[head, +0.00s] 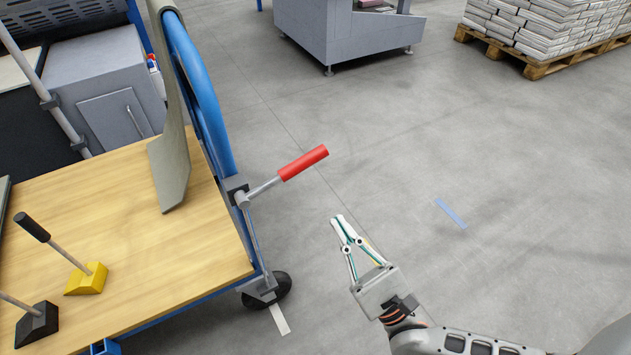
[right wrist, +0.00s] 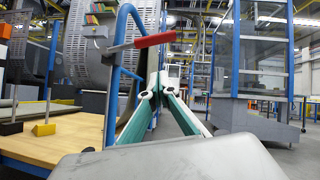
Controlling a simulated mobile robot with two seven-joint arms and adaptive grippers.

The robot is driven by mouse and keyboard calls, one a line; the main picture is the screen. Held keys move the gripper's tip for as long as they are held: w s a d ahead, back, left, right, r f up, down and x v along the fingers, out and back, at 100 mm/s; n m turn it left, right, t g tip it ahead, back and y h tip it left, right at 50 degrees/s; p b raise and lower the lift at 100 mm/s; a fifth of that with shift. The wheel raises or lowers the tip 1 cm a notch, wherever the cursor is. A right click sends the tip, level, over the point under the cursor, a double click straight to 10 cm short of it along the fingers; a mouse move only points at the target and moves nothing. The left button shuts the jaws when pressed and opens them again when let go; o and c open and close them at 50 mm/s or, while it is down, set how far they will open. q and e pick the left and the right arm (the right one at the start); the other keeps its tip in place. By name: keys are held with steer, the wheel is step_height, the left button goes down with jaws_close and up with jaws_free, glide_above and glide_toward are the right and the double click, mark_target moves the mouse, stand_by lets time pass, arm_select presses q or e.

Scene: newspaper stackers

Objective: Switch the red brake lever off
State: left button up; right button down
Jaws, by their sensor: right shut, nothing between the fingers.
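The red brake lever (head: 304,162) sticks out to the right from the blue frame of a cart, on a grey metal rod. In the head view it slants up to the right. My right gripper (head: 339,219) is below and a little right of the lever, apart from it, with its fingers together and nothing between them. In the right wrist view the red lever (right wrist: 154,40) is above and ahead of my right gripper's fingertips (right wrist: 158,86). My left gripper is not in view.
The cart has a wooden deck (head: 130,230), a blue tube frame (head: 207,100) and a black wheel (head: 267,290). A yellow block with a black-handled rod (head: 86,279) stands on the deck. A grey machine (head: 340,35) and a pallet of paper stacks (head: 545,65) stand behind. The floor on the right is clear.

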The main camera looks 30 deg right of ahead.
mark_target(285, 174)
steer(key=w+a+r, duration=0.2)
steer(key=w+r, duration=0.4)
steer(key=r, duration=0.1)
steer(key=shift+w+r, duration=0.3)
steer(key=shift+a, duration=0.1)
